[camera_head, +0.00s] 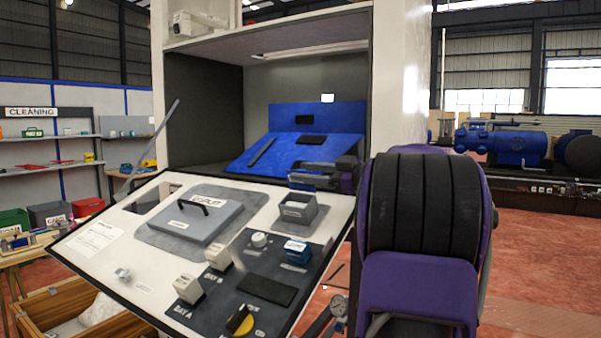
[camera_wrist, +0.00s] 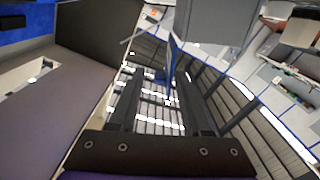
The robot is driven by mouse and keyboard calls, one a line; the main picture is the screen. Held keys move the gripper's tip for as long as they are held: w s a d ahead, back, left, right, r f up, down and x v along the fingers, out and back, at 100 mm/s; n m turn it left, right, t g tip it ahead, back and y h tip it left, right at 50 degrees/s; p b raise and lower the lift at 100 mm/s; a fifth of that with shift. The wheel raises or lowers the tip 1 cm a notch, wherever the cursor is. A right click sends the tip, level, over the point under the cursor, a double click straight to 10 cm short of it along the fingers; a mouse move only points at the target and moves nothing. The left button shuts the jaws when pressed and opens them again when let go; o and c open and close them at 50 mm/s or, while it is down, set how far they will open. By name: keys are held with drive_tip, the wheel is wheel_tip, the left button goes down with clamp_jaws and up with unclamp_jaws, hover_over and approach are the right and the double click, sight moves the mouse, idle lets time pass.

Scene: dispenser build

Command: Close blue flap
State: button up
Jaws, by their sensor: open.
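A blue panel (camera_head: 285,151) with dark patches slopes inside the cabinet recess, with an upright blue panel (camera_head: 320,116) behind it. A blue surface (camera_wrist: 14,32) also shows at the upper left of the wrist view. A grey-blue lidded plate (camera_head: 195,220) with a dark handle lies on the sloped white console. I cannot tell for sure which of these is the blue flap. My gripper (camera_head: 312,178) is at the lower right of the sloped blue panel, partly hidden by my arm; contact cannot be told. In the wrist view my gripper (camera_wrist: 160,95) has its fingers apart, with no clear object held.
The white console (camera_head: 98,232) carries a grey box (camera_head: 298,209), knobs and several switch blocks, below the recess. A thin grey bar (camera_head: 150,150) stands at the recess's left. A wooden crate (camera_head: 55,312) is at lower left. Red floor is open at right.

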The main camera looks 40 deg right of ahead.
drive_tip(key=shift+x, duration=0.85)
drive_tip(key=shift+c, duration=0.2)
clamp_jaws()
